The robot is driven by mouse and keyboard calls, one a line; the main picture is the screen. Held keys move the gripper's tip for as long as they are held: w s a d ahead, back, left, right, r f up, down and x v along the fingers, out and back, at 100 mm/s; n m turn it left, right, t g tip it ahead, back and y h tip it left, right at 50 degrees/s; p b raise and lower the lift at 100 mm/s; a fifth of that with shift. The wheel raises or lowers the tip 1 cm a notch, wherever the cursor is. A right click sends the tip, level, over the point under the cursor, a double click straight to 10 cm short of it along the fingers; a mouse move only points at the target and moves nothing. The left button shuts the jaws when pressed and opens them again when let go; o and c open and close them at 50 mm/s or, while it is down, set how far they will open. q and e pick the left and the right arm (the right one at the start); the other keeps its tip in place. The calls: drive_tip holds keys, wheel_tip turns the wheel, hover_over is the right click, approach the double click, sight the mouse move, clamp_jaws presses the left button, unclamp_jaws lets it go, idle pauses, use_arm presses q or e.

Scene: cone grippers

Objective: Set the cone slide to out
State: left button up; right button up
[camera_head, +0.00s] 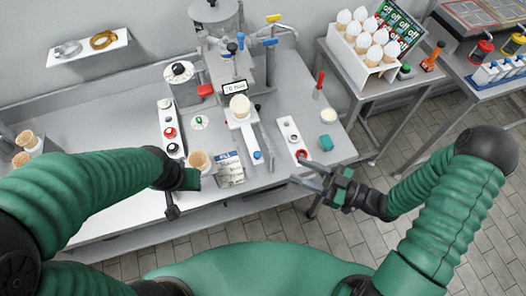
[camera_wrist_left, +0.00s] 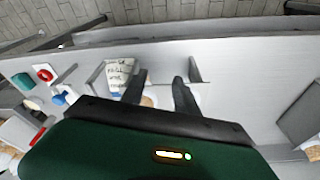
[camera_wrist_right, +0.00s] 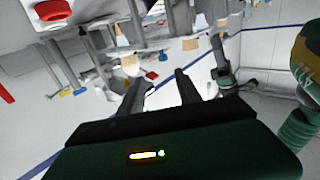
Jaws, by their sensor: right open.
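A white slide (camera_head: 247,136) with a blue knob (camera_head: 257,155) runs toward the table's front, below a small sign (camera_head: 234,88). A pale round cup (camera_head: 240,106) sits at its back end. I take this for the cone slide; its set position is too small to read. My right gripper (camera_head: 297,170) is open and empty, right of the slide near the red button (camera_head: 302,154).
A tan cup (camera_head: 198,160) and a printed packet (camera_head: 230,168) stand left of the slide. A button panel (camera_head: 170,130) is further left. A teal block (camera_head: 326,142) and a red-topped stick (camera_head: 319,84) are on the right. A rack of white cones (camera_head: 366,48) stands behind.

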drive_tip(key=p, duration=0.1)
approach(257, 153)
drive_tip(key=s+x, duration=0.1)
drive_tip(key=x, duration=0.6)
drive_tip(key=p+x, duration=0.1)
drive_tip(key=x, duration=0.1)
drive_tip(key=shift+w+f, duration=0.1)
drive_tip(key=shift+w, duration=0.35)
drive_tip(key=shift+w+f, duration=0.1)
drive_tip(key=shift+w, duration=0.2)
drive_tip(key=shift+a, duration=0.4)
drive_tip(key=shift+c, duration=0.4)
drive_tip(key=shift+a, duration=0.2)
drive_tip(key=shift+c, duration=1.3)
drive_tip(key=shift+a, duration=0.1)
drive_tip(key=c, duration=0.5)
use_arm(q)
drive_tip(key=r, duration=0.1)
drive_tip(key=a+r, duration=0.1)
drive_tip(key=shift+s+a+r, duration=0.1)
drive_tip(key=shift+a+r, duration=0.2)
use_arm(e)
drive_tip(key=shift+d, duration=0.2)
clamp_jaws()
use_arm(q)
drive_tip(key=shift+a, duration=0.2)
